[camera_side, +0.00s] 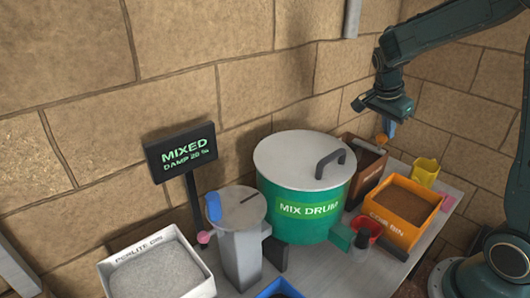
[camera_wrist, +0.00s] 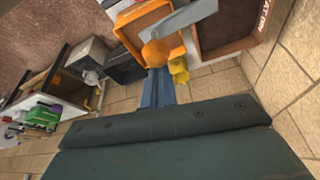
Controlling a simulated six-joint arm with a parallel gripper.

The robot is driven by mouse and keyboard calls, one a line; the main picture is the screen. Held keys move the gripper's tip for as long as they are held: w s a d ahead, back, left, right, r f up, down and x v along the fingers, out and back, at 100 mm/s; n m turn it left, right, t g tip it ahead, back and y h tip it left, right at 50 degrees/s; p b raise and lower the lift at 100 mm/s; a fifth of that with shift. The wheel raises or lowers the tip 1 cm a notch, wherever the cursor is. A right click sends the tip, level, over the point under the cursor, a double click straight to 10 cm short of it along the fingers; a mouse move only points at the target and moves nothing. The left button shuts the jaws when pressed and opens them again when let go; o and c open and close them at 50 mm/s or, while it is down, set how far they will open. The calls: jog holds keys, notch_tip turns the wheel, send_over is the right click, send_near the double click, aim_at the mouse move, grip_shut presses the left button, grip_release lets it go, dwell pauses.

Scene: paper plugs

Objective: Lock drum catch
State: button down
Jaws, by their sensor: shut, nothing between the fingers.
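My gripper (camera_side: 389,131) is up at the right, behind and above the bins, well clear of the drum. Its blue fingers are shut and empty, and also show in the wrist view (camera_wrist: 157,90). An orange rounded piece (camera_wrist: 155,52) with a grey bar appears just beyond the fingertips.
A grey pedestal (camera_side: 240,245) with a blue tab stands left of the drum, near a MIXED sign (camera_side: 180,152). The perlite bin (camera_side: 157,275) is front left. The orange coir bin (camera_side: 402,211), a brown bin (camera_side: 366,174) and a yellow container (camera_side: 425,171) crowd the right.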

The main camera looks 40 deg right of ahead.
jog(key=shift+a+m, duration=0.2)
jog(key=shift+m, duration=0.1)
jog(key=shift+s+a+m+g, duration=0.1)
jog(key=shift+a+m+g, duration=0.3)
jog(key=shift+a+m, duration=0.45)
jog(key=shift+w+a+m+g+y, duration=0.5)
jog(key=shift+w+a+m, duration=0.55)
jog(key=shift+m, duration=0.95)
jog(key=shift+w+a+m+g+y, duration=0.3)
jog(key=shift+w+a+m+y, duration=0.45)
jog(key=shift+a+m, duration=0.9)
jog(key=shift+w+a+m+g+y, duration=0.45)
jog(key=shift+w+a+m, duration=0.5)
jog(key=shift+m, duration=1.35)
jog(key=shift+s+d, duration=0.1)
jog(key=shift+s, duration=0.05)
